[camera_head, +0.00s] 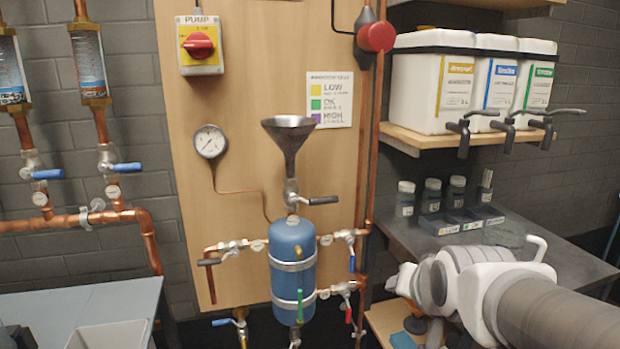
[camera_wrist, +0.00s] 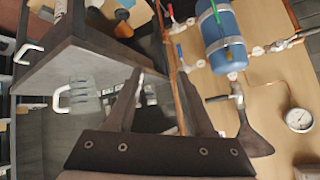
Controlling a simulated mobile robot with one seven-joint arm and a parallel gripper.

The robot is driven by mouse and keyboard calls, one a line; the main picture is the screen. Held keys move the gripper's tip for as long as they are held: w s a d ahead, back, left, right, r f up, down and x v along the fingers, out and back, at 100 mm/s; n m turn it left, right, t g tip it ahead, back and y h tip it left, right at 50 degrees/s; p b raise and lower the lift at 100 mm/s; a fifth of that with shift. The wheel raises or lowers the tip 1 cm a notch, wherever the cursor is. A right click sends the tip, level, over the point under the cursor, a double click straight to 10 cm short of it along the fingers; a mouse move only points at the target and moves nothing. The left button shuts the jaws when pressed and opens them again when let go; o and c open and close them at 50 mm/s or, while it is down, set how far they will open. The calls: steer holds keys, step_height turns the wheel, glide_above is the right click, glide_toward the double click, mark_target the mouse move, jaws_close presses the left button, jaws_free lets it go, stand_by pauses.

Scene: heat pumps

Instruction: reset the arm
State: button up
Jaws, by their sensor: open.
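My arm (camera_head: 500,290) reaches in from the lower right in the head view, with its white wrist joints in front of the grey side table (camera_head: 400,236). The gripper's fingers cannot be made out there. In the wrist view my gripper (camera_wrist: 160,73) shows two dark fingers spread apart with nothing between them. The blue tank (camera_head: 292,268) with its metal funnel (camera_head: 289,132) hangs on the wooden panel, left of my arm. In the wrist view the tank (camera_wrist: 220,38) and funnel (camera_wrist: 254,140) appear on the right, apart from the fingers.
Copper pipes with valves (camera_head: 350,235) surround the tank. Several small jars (camera_head: 406,198) stand on the side table, below a wooden shelf (camera_head: 490,138) with white canisters (camera_head: 433,92). A pressure gauge (camera_head: 210,141) and pump switch (camera_head: 199,45) are on the panel. A blue-grey table (camera_head: 75,305) stands lower left.

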steer(key=s+f+n+g, duration=0.1)
steer(key=s+n+g, duration=0.3)
steer(key=s, duration=1)
step_height(320, 180, up, 19)
steer(key=p, duration=1.9)
steer(key=shift+s+a+y, duration=0.25)
steer(key=shift+a+y, duration=0.05)
steer(key=shift+a, duration=0.05)
steer(key=shift+f, duration=0.1)
